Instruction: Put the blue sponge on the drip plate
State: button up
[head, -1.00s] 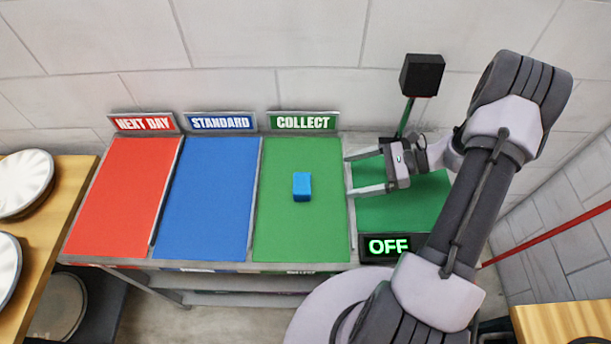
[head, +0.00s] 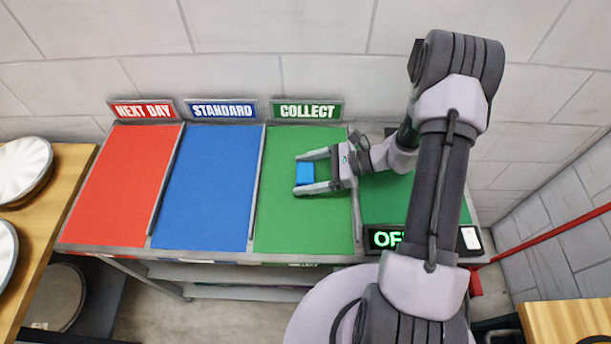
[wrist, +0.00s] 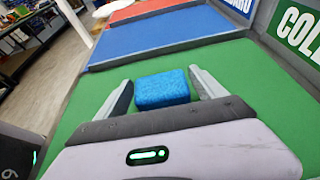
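The blue sponge (head: 304,173) is a small block lying on the green COLLECT panel (head: 290,225). My gripper (head: 298,174) is open and low over that panel, its two fingers on either side of the sponge. In the wrist view the sponge (wrist: 162,89) sits between the fingertips, with a visible gap on its left side and a narrower one on its right. Nothing is labelled as the drip plate, so I cannot tell which surface it is. A separate green plate (head: 385,200) behind the OFF display is partly hidden by my arm.
Red NEXT DAY (head: 120,185) and blue STANDARD (head: 207,185) panels lie to the left, parted by raised grey dividers. The OFF display (head: 385,238) stands at the bench's front right. A wooden table (head: 62,200) with plate-like discs is at far left.

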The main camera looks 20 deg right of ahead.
jog(key=c, duration=1.1)
jog(key=shift+r, duration=0.1)
jog(key=shift+c, duration=0.2)
